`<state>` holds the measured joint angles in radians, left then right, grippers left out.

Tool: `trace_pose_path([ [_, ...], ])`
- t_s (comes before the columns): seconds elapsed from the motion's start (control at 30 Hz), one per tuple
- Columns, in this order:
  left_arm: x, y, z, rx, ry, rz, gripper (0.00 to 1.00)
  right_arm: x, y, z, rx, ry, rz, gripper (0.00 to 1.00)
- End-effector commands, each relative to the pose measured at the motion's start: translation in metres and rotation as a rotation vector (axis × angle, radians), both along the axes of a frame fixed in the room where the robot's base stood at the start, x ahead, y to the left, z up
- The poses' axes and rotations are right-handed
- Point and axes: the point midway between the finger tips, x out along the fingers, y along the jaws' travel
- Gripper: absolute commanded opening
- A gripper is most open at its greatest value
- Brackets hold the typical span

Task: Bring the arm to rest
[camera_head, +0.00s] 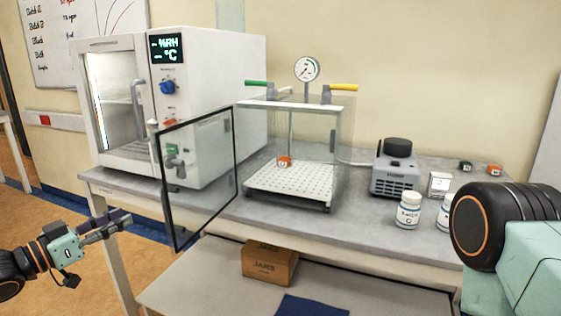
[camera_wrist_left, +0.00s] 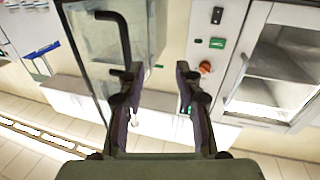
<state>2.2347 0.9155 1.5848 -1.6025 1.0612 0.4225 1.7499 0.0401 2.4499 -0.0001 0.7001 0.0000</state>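My left gripper (camera_head: 106,222) is at the far left in the head view, out in front of the bench and apart from everything. In the left wrist view my left gripper (camera_wrist_left: 155,88) shows two dark fingers spread apart with nothing between them. In the head view part of my right arm (camera_head: 505,225) shows large at the right edge, but its gripper is out of view.
A glass chamber (camera_head: 325,150) stands on the grey bench (camera_head: 340,220) with its framed door (camera_head: 200,170) swung out over the front edge. A white climate cabinet (camera_head: 215,90) stands left. A pump (camera_head: 395,172) and bottles (camera_head: 407,211) stand right. A carton (camera_head: 270,264) sits below.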

Motion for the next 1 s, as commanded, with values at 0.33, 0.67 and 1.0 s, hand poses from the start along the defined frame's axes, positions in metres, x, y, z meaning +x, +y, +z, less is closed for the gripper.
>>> trace_pose_path([
  [0.33, -0.019, -0.065, -0.106, -0.084, 0.405, 0.254, 0.34, 0.000, 0.000, 0.000, 0.000, 0.000, 0.000, 0.40],
  [0.67, -0.159, -0.129, -0.244, 0.045, 0.979, 0.421, 0.34, 0.000, 0.000, 0.000, 0.000, 0.000, 0.000, 0.40],
  [1.0, -0.358, -0.148, -0.303, 0.328, 1.460, 0.525, 0.34, 0.000, 0.000, 0.000, 0.000, 0.000, 0.000, 0.40],
])
